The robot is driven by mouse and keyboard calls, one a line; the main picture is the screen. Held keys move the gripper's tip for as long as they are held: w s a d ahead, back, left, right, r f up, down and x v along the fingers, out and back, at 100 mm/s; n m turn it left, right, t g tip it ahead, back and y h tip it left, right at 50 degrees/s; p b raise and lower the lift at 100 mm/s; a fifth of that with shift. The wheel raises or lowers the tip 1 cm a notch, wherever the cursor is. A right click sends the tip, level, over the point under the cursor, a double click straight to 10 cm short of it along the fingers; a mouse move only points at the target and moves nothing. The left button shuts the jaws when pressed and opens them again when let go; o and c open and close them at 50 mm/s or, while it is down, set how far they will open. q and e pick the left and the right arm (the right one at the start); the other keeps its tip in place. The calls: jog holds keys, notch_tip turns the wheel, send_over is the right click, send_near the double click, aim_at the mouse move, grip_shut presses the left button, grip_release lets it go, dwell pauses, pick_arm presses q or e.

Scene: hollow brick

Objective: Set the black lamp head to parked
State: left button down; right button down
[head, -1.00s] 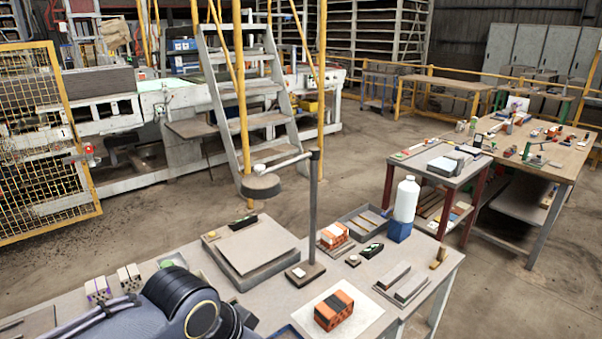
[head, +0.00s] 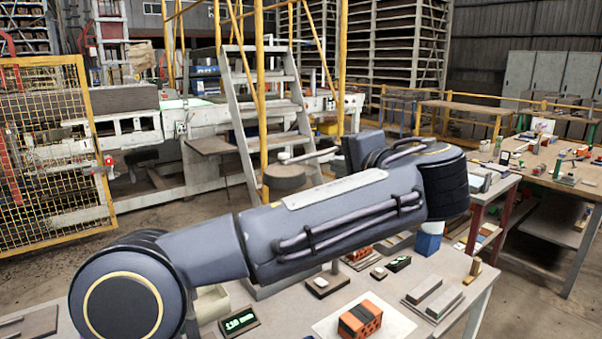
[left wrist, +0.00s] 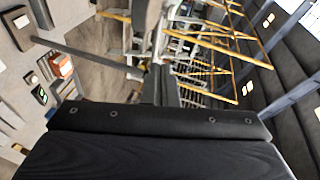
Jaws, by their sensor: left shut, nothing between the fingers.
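The black lamp head (head: 284,177), a dark round disc, hangs at the left end of a pale lamp arm (head: 312,155). My left arm hides most of the post and part of the base in the head view. In the left wrist view the post (left wrist: 85,58) runs slantwise toward my fingers. A grey piece (left wrist: 147,16) at the top of that view may be part of the lamp. My left gripper (head: 358,150) is shut and empty near the right end of the lamp arm; its fingers show in the wrist view (left wrist: 160,84). Whether it touches the lamp is unclear.
The workbench holds an orange brick (head: 360,318) on a white sheet, grey bars (head: 432,299), a green-lit display (head: 239,321) and a blue block (head: 429,240). A stepladder (head: 265,110) stands behind the lamp. Another table (head: 560,165) stands at the right.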

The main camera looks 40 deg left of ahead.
aim_at(289, 166)
pick_arm(q)
jog(key=shift+y, duration=0.3)
jog(key=shift+s+a+r+p+x, duration=0.1)
jog(key=shift+s+a+p+x, duration=0.2)
jog(key=shift+x, duration=1.8)
jog(key=shift+s+a+r+p+x, duration=0.1)
jog(key=shift+s+x, duration=0.3)
jog(key=shift+x, duration=1.65)
jog(key=shift+s+a+r+p+x, duration=0.1)
jog(key=shift+s+a+p+x, duration=0.2)
jog(key=shift+x, duration=1.8)
jog(key=shift+s+d, duration=0.1)
jog(key=a+b, duration=0.1)
jog(key=a, duration=0.1)
jog(key=shift+a, duration=0.4)
jog(key=shift+d+r, duration=0.1)
